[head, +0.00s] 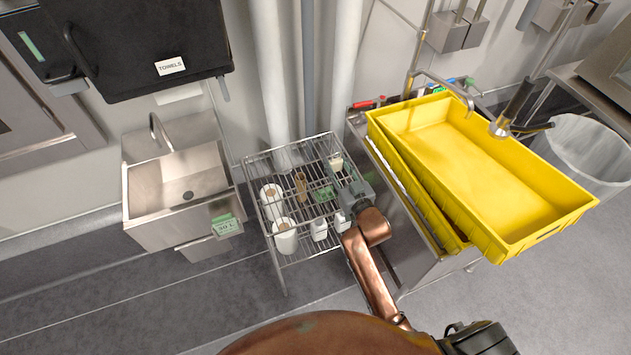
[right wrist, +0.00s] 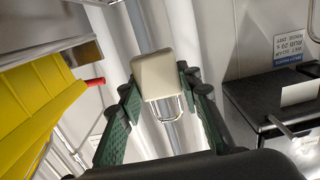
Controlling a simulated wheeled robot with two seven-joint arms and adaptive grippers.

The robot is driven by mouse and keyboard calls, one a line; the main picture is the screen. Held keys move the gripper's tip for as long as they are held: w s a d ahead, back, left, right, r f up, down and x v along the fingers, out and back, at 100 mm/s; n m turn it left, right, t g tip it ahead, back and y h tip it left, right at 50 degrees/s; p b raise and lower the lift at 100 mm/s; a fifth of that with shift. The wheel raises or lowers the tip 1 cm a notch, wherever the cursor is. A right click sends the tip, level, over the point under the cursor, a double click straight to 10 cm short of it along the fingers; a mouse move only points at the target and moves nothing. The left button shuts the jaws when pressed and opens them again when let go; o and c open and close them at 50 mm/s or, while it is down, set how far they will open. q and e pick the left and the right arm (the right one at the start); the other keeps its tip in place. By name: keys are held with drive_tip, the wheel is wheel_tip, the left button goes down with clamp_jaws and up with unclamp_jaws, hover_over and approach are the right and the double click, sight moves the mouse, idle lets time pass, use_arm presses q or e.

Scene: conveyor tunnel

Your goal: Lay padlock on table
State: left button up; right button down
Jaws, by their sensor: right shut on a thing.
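The padlock (right wrist: 155,75) has a cream body and a metal shackle. My right gripper (right wrist: 158,108) is shut on it, with the green finger pads on either side. In the head view the pale padlock (head: 336,163) shows at the tip of my right gripper (head: 341,178), over the back right part of a wire rack table (head: 296,157). I cannot tell whether it touches the rack. My left gripper is not in view.
White rolls (head: 285,238), a brown bottle-like item (head: 300,184) and small white containers (head: 319,229) stand on the rack. A steel sink (head: 178,185) is left of it. Stacked yellow crates (head: 480,165) stand to the right. Pipes (head: 270,80) rise behind.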

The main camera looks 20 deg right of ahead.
drive_tip(key=b, duration=0.2)
hover_over(318, 187)
drive_tip(key=d, duration=0.2)
drive_tip(key=f, duration=0.4)
drive_tip(key=shift+s+a+f, duration=0.2)
drive_tip(key=shift+a+f, duration=0.05)
drive_tip(key=shift+f, duration=0.1)
drive_tip(key=shift+w+a+f, duration=0.15)
drive_tip(key=shift+a+f, duration=0.4)
drive_tip(key=f+b, duration=0.1)
drive_tip(key=f, duration=0.1)
drive_tip(key=f+b, duration=0.1)
drive_tip(key=f, duration=0.1)
drive_tip(key=shift+w+a, duration=0.1)
drive_tip(key=shift+a, duration=0.1)
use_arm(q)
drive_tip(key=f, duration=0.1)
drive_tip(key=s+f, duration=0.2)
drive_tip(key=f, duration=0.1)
use_arm(e)
drive_tip(key=shift+r, duration=0.25)
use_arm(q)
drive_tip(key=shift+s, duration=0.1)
use_arm(e)
drive_tip(key=c, duration=1.4)
unclamp_jaws()
drive_tip(key=shift+f, duration=0.15)
